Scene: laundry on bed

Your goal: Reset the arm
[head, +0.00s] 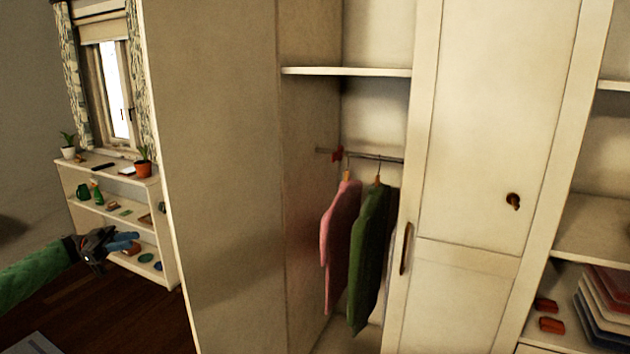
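My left gripper (124,242) is at the lower left of the head view, at the end of my green arm. It is dark with bluish parts at the tip, and it is in front of the low white shelf unit. It is too small in the picture to tell whether its fingers are apart or together, and I see nothing clearly held in it. My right arm and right gripper are not in view.
An open wardrobe has a pink garment (341,230) and a green garment (369,255) hanging on a rail. Its tall side panel (215,180) stands right of my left gripper. Folded laundry (603,312) lies at right. Potted plants stand on the shelf unit (108,171).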

